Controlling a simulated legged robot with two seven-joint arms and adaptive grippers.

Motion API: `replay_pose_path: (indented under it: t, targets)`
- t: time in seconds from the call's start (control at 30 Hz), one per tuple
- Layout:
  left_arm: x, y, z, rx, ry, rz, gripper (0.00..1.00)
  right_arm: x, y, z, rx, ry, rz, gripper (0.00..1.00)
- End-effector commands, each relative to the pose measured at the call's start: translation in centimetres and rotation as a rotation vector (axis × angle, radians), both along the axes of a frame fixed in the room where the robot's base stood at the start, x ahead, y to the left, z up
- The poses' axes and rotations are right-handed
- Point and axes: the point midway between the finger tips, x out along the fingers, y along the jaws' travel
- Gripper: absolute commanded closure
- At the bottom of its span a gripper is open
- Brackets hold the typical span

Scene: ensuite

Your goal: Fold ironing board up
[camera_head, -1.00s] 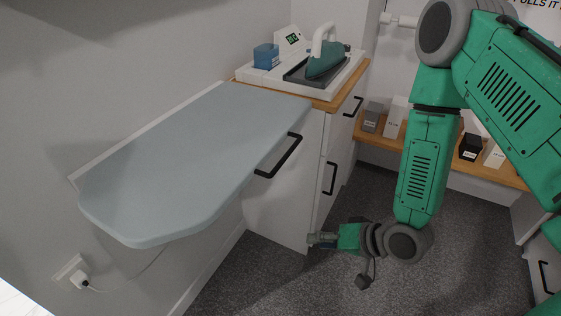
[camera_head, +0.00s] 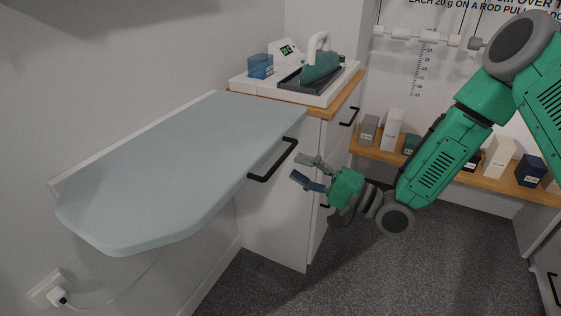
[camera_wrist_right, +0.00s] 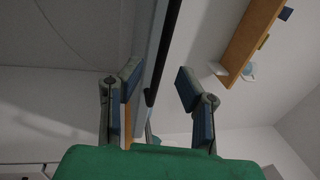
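The ironing board (camera_head: 180,165) is folded down flat, with a grey-blue top, and runs along the left wall in the head view. A black bar handle (camera_head: 273,161) sits on its right edge. My right gripper (camera_head: 306,173) is open and empty, just right of the handle and apart from it. In the right wrist view its two fingers (camera_wrist_right: 155,88) are spread, with a dark bar (camera_wrist_right: 163,50) showing between them farther off. My left gripper is in no view.
An iron (camera_head: 320,66) rests on a station on the wooden counter (camera_head: 345,90) behind the board. A white cabinet (camera_head: 275,225) stands below. A low shelf (camera_head: 480,182) with several labelled boxes is at right. A plug (camera_head: 58,296) is at lower left. The carpet is clear.

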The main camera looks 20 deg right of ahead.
Motion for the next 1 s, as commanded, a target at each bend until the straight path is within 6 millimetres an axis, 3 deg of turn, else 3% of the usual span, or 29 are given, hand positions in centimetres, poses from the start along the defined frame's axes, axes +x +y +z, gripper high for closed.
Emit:
replay_pose_path:
  t: [0.3, 0.67, 0.77, 1.0]
  targets:
    - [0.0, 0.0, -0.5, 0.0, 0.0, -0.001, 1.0, 3.5, 2.8, 0.8, -0.002, 0.001, 0.0, 0.69]
    - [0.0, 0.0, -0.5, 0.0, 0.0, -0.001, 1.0, 3.9, 3.1, 1.0, -0.001, 0.0, 0.0, 0.69]
    - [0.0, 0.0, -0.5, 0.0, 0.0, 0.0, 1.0, 3.9, 3.1, 0.9, -0.001, 0.0, -0.001, 0.97]
    - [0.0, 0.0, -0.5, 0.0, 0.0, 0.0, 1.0, 3.9, 3.0, 0.9, -0.003, 0.003, -0.001, 1.0]
